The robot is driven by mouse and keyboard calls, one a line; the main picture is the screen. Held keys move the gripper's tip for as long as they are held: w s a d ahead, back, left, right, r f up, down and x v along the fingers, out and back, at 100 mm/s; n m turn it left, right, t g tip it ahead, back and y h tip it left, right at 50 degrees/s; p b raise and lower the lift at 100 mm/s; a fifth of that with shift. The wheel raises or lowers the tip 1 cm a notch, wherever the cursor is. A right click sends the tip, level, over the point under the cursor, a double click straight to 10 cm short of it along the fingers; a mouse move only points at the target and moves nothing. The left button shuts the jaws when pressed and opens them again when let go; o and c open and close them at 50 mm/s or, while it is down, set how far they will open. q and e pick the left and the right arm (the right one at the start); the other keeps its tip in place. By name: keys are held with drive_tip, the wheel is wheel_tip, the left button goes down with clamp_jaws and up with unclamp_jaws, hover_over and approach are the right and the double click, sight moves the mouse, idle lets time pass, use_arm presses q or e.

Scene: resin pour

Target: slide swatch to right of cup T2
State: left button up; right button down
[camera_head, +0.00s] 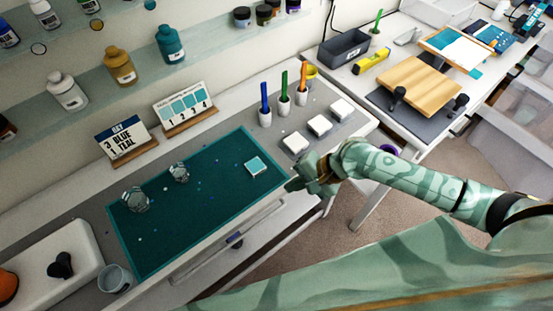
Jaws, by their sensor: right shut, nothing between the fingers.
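A small pale-blue square swatch (256,166) lies on the right part of the dark teal mat (215,205). Two small clear faceted cups, one (135,200) near the left end and one (180,173) nearer the middle, stand on the mat left of the swatch. No T2 label is readable, so I cannot tell which cup is T2. My right gripper (295,185) is shut and empty, just off the mat's right edge, to the right of and nearer than the swatch, apart from it. My left gripper is out of view.
White holders with a blue (264,97), a green (284,85) and an orange pen (303,76) stand behind the mat. Three white blocks (319,126) lie to its right. Two cards (185,106) stand behind. A grey-blue cup (115,279) stands front left. Mid-mat is mostly clear.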

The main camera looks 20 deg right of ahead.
sight(266, 168)
drive_tip(key=w+d+r+m, duration=0.5)
drive_tip(key=d+m, duration=0.3)
drive_tip(key=m, duration=0.4)
drive_tip(key=shift+m+y, duration=0.3)
drive_tip(key=shift+y, duration=0.1)
drive_tip(key=b+x, duration=0.1)
drive_tip(key=x, duration=0.8)
drive_tip(key=shift+f, duration=0.25)
drive_tip(key=a, duration=0.1)
drive_tip(key=w+a, duration=0.1)
drive_tip(key=a, duration=0.1)
drive_tip(key=shift+w+a, duration=0.25)
drive_tip(key=shift+a, duration=0.2)
